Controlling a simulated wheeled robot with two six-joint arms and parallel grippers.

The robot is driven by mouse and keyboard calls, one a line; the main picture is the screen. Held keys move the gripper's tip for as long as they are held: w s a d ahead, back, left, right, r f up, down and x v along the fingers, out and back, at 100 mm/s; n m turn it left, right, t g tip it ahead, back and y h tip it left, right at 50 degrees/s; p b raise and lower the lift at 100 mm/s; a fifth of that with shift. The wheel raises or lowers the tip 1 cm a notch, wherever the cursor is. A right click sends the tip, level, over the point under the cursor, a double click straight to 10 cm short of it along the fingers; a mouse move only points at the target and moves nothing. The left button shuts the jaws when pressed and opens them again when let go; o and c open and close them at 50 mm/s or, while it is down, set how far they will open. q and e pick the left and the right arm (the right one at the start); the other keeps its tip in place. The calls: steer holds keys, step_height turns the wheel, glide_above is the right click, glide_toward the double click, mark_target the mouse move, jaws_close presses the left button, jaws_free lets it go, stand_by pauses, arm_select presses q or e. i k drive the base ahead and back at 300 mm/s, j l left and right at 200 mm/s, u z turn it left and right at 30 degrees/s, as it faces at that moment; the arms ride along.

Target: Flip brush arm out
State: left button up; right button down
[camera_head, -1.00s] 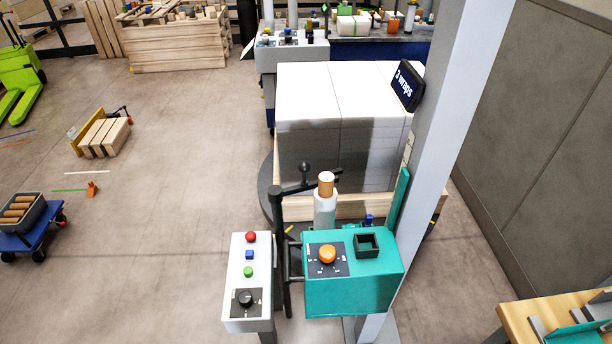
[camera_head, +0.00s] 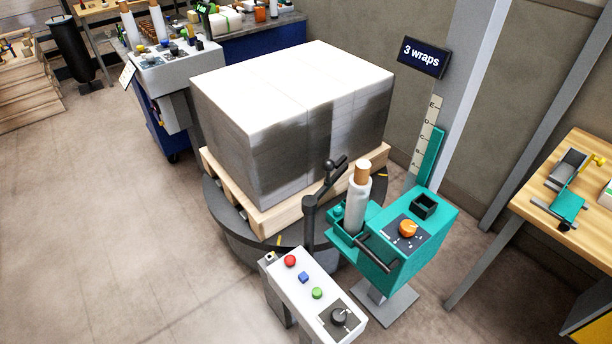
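The brush arm (camera_head: 328,182) is a dark bar on top of a dark upright post (camera_head: 309,226). It reaches up and right in the picture, along the near side of the wrapped stack, and has a ball knob standing on it. I cannot tell whether its tip touches the stack. The stack (camera_head: 290,110) is a white block of reams on a wooden pallet (camera_head: 262,221), which rests on a dark round turntable (camera_head: 228,225). Neither of my grippers is in view.
A white control box (camera_head: 318,305) with red, blue and green buttons stands in front of the post. A teal wrapper carriage (camera_head: 400,250) with a film roll (camera_head: 356,200) is to its right. A wooden table (camera_head: 560,225) stands at right. Floor at left is clear.

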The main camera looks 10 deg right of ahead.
mark_target(309, 203)
steer(key=i+j+z, duration=0.2)
steer(key=j, duration=0.25)
steer(key=i+j+z, duration=0.2)
steer(key=j, duration=0.25)
steer(key=i+j+z, duration=0.2)
steer(key=j, duration=0.3)
steer(key=j+z, duration=0.2)
steer(key=j, duration=0.3)
steer(key=i+j+z, duration=0.2)
steer(key=j, duration=0.3)
steer(key=i+j+z, duration=0.25)
steer(key=j, duration=0.35)
steer(key=j+z, duration=0.2)
steer(key=j, duration=0.45)
steer(key=i+j+z, duration=0.1)
steer(key=j+z, duration=0.15)
steer(key=j, duration=0.4)
